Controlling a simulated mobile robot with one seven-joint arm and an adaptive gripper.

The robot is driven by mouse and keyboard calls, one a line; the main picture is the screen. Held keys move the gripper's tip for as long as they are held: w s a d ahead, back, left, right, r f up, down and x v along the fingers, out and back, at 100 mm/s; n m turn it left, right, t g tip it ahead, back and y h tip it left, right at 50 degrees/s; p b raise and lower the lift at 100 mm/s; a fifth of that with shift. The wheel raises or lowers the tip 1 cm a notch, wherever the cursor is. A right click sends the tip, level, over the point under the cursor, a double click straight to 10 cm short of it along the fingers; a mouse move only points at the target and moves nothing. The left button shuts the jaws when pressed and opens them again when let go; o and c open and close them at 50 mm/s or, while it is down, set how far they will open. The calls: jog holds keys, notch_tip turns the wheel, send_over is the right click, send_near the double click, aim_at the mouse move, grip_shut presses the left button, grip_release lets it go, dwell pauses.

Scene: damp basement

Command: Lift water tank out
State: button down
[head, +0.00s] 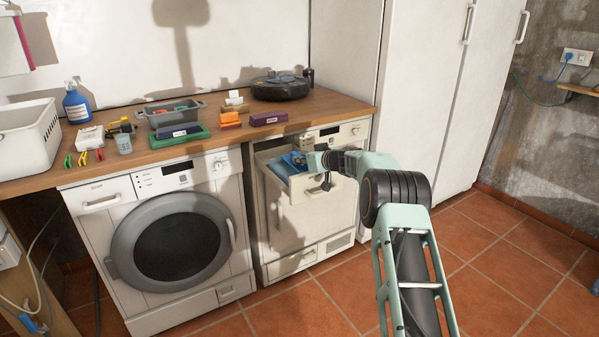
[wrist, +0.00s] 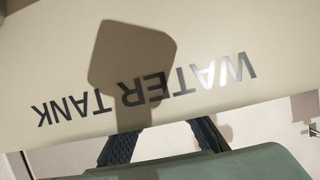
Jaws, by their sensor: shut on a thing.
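The water tank (wrist: 215,40) is a beige box with dark "WATER TANK" lettering, and its front fills most of the wrist view. In the head view the tank (head: 298,188) sticks out, drawer-like, from the upper part of the right-hand white machine (head: 334,226). Something blue (head: 291,162) shows at its top. My gripper (head: 313,164) is at the tank's upper front, and its dark fingers (wrist: 165,132) reach the tank's edge in the wrist view. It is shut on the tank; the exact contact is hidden.
A wooden counter (head: 225,120) runs just above the tank, holding a black round device (head: 280,87), a purple box (head: 268,118) and several small items. A washing machine (head: 177,245) stands to the left and a tall white cabinet (head: 430,90) to the right. The tiled floor (head: 510,265) at right is clear.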

jog(key=shift+r+p, duration=1.1)
jog(key=shift+r, duration=4.1)
jog(key=shift+r, duration=0.6)
